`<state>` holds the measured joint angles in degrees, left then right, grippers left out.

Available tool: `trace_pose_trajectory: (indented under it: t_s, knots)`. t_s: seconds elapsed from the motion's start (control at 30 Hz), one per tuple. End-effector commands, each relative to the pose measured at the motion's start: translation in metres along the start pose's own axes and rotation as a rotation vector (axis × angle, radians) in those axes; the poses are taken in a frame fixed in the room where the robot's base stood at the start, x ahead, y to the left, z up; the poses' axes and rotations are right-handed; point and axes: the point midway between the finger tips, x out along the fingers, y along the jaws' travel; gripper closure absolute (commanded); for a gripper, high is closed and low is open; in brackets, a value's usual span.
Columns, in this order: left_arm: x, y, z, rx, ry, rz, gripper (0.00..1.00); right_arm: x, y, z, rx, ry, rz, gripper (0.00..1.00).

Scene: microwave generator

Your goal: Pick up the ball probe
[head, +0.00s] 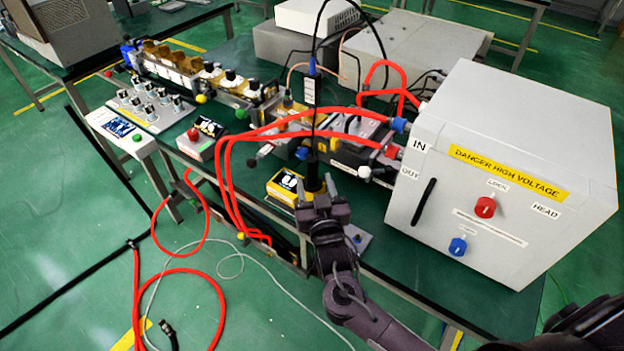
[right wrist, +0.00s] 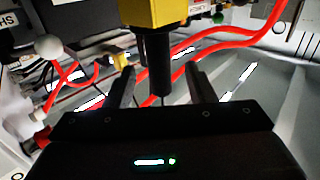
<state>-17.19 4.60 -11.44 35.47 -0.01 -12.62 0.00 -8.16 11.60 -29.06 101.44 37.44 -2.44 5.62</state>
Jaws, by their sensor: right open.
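A black upright cylinder (head: 313,168) with a thin black cable rising from its top stands at the front edge of the bench. I take it to be the ball probe; its ball end is not clear. My right gripper (head: 314,190) is open around its lower part. In the right wrist view, the black cylinder (right wrist: 161,60) with a yellow block above it lies between the two open fingers (right wrist: 160,84). Gaps show on both sides, so the fingers look apart from it. My left gripper is not in view.
A yellow-cased meter (head: 284,187) sits just left of the gripper. A large grey high-voltage cabinet (head: 510,165) stands to the right. Red hoses (head: 228,185) run close by and hang over the bench edge. A control panel (head: 150,112) with several knobs is at the left.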

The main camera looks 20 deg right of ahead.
Motion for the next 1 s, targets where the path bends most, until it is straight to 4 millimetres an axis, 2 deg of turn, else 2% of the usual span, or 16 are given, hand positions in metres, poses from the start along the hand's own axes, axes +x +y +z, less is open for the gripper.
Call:
trace_pose_trajectory:
  t_s: [0.13, 0.3, 0.57, 0.67, 0.93, 1.0]
  knots:
    - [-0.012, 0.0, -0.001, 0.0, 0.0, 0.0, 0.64, 0.024, 0.002, -0.006, -0.002, 0.001, 0.001, 0.51]
    - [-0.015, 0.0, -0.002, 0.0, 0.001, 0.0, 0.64, 0.043, 0.001, -0.003, -0.001, -0.001, -0.001, 0.51]
    - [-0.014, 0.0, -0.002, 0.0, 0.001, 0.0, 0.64, 0.047, 0.001, -0.001, 0.0, -0.002, -0.001, 0.51]
    - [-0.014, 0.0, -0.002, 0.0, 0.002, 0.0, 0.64, 0.047, 0.001, -0.001, 0.0, -0.002, -0.001, 0.61]
    - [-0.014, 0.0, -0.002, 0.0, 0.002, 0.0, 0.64, 0.046, 0.001, -0.001, 0.0, -0.003, -0.001, 0.96]
    - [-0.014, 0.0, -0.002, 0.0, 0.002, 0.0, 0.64, 0.047, 0.001, -0.002, 0.001, -0.002, -0.001, 1.0]
